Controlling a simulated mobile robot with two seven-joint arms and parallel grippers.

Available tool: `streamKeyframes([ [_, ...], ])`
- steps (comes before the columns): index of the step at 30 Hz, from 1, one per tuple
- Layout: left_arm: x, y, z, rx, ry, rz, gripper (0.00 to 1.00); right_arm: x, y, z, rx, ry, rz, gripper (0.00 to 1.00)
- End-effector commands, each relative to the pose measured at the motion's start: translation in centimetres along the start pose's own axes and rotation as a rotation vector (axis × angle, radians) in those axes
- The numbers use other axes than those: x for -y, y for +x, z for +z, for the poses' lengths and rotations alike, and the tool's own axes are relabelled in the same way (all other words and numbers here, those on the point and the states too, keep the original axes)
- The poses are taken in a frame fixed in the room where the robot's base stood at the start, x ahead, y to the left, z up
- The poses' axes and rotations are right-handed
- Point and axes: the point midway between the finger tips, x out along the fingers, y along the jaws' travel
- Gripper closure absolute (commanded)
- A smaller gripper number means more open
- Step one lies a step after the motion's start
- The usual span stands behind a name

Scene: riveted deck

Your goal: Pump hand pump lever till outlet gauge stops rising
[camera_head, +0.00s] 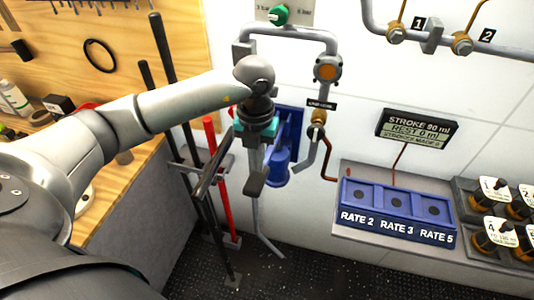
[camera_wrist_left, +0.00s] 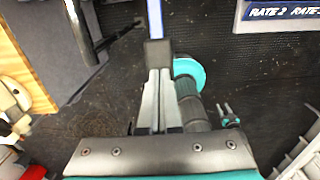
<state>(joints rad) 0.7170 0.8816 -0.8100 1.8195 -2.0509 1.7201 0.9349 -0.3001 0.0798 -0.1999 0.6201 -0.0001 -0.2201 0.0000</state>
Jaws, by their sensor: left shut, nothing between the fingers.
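The blue hand pump (camera_head: 280,160) stands against the white wall, partly hidden behind my left gripper. A dark angled bar (camera_head: 212,172) lies just left of the gripper; I cannot tell for sure whether it is the pump lever. My left gripper (camera_head: 255,185) points down in front of the pump. My right gripper is out of view.
A dark display (camera_head: 413,130) shows STROKE and REST lines. Below it, a blue panel (camera_head: 398,210) is marked RATE 2, RATE 3, RATE 5. Black and red rods (camera_head: 217,175) stand left, beside a wooden bench (camera_head: 115,195).

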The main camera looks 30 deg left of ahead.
Motion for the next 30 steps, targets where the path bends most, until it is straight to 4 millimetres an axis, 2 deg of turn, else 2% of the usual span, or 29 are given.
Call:
streamKeyframes([
  [10,0.0,0.7,0.0,0.000,0.000,0.000,1.00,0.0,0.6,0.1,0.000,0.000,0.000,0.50],
  [30,0.0,6.9,0.1,0.001,-0.001,0.001,1.00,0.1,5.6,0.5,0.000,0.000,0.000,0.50],
])
